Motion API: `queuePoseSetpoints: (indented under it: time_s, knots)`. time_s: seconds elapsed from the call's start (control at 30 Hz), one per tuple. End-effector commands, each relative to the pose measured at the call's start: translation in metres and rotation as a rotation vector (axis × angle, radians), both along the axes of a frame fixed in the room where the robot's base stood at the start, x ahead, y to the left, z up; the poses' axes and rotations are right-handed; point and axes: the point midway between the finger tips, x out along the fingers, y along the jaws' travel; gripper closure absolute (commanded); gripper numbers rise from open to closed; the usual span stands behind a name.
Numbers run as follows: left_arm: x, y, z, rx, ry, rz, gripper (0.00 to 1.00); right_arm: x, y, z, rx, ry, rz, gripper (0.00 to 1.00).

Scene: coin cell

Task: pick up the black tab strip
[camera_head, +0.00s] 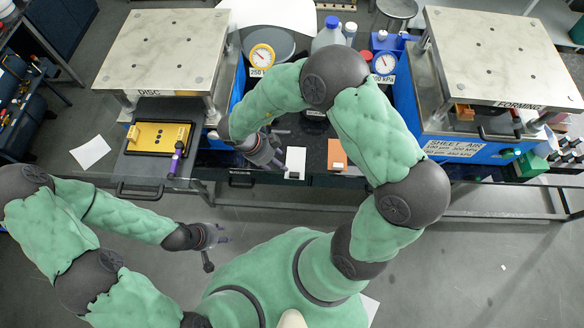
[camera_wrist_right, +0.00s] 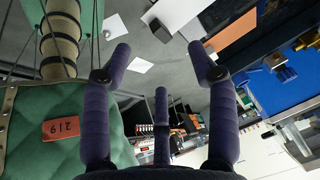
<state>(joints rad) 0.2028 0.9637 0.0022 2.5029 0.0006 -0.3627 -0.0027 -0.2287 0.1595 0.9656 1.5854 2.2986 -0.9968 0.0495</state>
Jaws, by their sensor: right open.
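I cannot make out a black tab strip for certain in either view. My right gripper (camera_head: 278,148) is over the front of the middle bench in the head view, left of a white card (camera_head: 296,162). In the right wrist view its purple fingers (camera_wrist_right: 160,72) are spread apart with nothing between them. My left gripper (camera_head: 218,246) hangs over the floor in front of the left bench; its fingers look apart and empty.
An orange card (camera_head: 337,154) lies right of the white one. The left press (camera_head: 165,50), labelled DISC, has a yellow plate (camera_head: 160,138) in front. The right press (camera_head: 500,55) stands opposite. Two gauges (camera_head: 262,57) (camera_head: 385,64) and a bottle (camera_head: 328,36) stand between them.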

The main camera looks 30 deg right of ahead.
Motion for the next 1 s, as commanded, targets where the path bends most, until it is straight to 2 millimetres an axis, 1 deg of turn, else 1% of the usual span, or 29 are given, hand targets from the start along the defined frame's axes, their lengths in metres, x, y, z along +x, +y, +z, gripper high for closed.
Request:
queuePoseSetpoints:
  time_s: [0.07,0.3,0.4,0.57,0.67,0.8,0.9,1.0]
  knots:
    - [0.0,0.0,-0.001,0.0,0.001,0.0,0.6,-0.004,-0.002,-0.005,-0.003,0.007,-0.021,0.41]
    - [-0.001,0.0,-0.007,0.0,0.001,0.0,0.6,-0.009,-0.015,-0.038,-0.003,0.008,-0.021,0.41]
    - [-0.001,0.0,-0.009,0.0,0.001,0.0,0.6,-0.01,-0.019,-0.046,-0.003,0.006,-0.02,0.41]
    - [-0.001,0.0,-0.01,0.0,0.001,0.0,0.6,-0.012,-0.021,-0.054,-0.001,0.005,-0.019,0.41]
    - [-0.001,0.0,-0.012,0.0,0.001,0.0,0.6,-0.016,-0.023,-0.064,-0.002,0.006,-0.018,0.41]
    - [0.0,0.0,-0.017,0.0,0.001,0.0,0.6,-0.022,-0.028,-0.084,-0.002,0.007,-0.017,0.41]
    - [0.0,0.0,-0.018,0.0,0.001,0.0,0.6,-0.023,-0.033,-0.094,-0.001,0.005,-0.019,0.41]
    - [0.0,0.0,-0.019,0.0,0.001,0.0,0.6,-0.023,-0.035,-0.099,-0.001,0.004,-0.018,0.41]
